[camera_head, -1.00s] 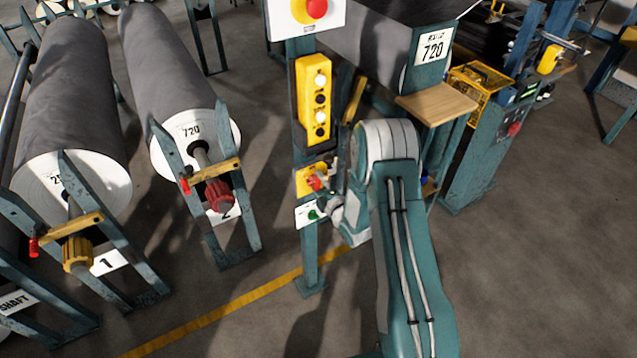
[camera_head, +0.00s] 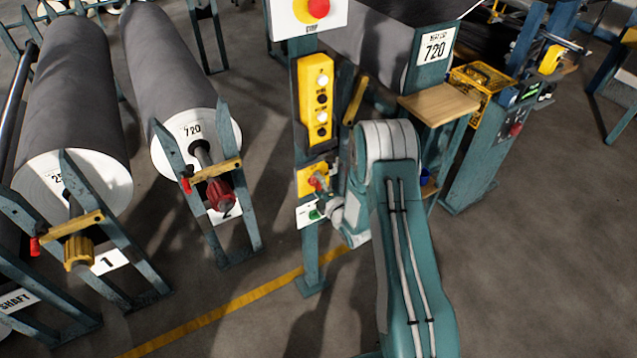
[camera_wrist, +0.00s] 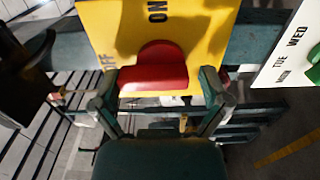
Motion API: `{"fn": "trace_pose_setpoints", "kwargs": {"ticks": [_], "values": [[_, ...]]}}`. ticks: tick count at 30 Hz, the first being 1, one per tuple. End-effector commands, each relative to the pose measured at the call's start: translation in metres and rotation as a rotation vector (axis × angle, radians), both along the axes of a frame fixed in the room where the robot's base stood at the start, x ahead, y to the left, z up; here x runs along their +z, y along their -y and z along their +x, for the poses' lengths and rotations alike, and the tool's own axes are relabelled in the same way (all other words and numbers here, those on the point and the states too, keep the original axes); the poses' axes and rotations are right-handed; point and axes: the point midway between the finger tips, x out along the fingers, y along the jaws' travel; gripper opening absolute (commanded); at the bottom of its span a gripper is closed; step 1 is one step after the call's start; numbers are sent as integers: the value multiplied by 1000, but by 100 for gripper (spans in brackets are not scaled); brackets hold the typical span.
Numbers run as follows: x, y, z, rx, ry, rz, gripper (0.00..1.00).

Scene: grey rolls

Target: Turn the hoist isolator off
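The hoist isolator is a yellow plate (camera_head: 304,184) with a red handle (camera_head: 318,182), low on a teal post in the head view. In the wrist view the plate (camera_wrist: 110,25) reads ON at the top and a partly hidden OFF at the left. The red handle (camera_wrist: 153,76) shows large in front of it; its exact setting is hard to tell. My gripper (camera_wrist: 160,90) is open, with one finger on each side of the handle. A gap shows at the right finger; contact at the left is unclear. In the head view my gripper (camera_head: 326,194) is small and partly hidden.
A yellow button pendant (camera_head: 316,100) and a red stop button (camera_head: 318,8) are above the isolator. A white label (camera_wrist: 285,50) with a green part sits beside it. A wooden shelf (camera_head: 440,102) juts out to the right. Grey rolls (camera_head: 75,110) on stands fill the left.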

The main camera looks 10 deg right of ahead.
Motion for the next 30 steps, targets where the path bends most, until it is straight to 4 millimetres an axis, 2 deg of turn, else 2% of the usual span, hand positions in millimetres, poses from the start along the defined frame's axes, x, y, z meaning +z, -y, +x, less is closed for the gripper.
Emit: {"fn": "trace_pose_setpoints", "kwargs": {"ticks": [9, 13, 24, 30], "values": [[3, 3, 0, -5, 6, 2, 100], [2, 6, -9, -7, 5, 2, 100], [1, 28, -80, -6, 2, 1, 100], [1, 36, -106, -5, 3, 1, 100]]}}
